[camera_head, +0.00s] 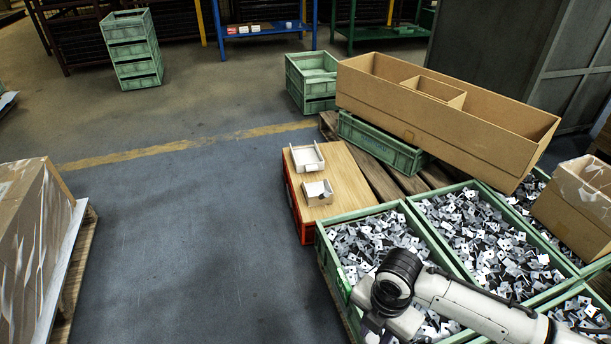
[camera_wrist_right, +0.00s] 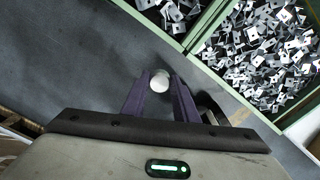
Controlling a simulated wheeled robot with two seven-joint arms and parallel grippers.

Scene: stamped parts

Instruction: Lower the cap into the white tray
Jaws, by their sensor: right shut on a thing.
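A white round cap (camera_wrist_right: 159,82) sits between the fingertips of my right gripper (camera_wrist_right: 159,92) in the right wrist view, and the fingers are shut on it. Dark floor shows beneath the cap there. In the head view my right arm reaches in at the bottom right, over the green bin of metal parts; its fingertips and the cap cannot be made out there. The shallow white tray (camera_head: 306,158) lies on the wooden top, well beyond and to the left of my right arm. My left gripper is not in view.
A small white box (camera_head: 318,192) stands on the wooden-topped red crate (camera_head: 346,180), near the tray. Green bins (camera_head: 318,248) full of stamped parts stand in front and to the right. A long cardboard box (camera_head: 440,122) stands behind. Open floor lies left.

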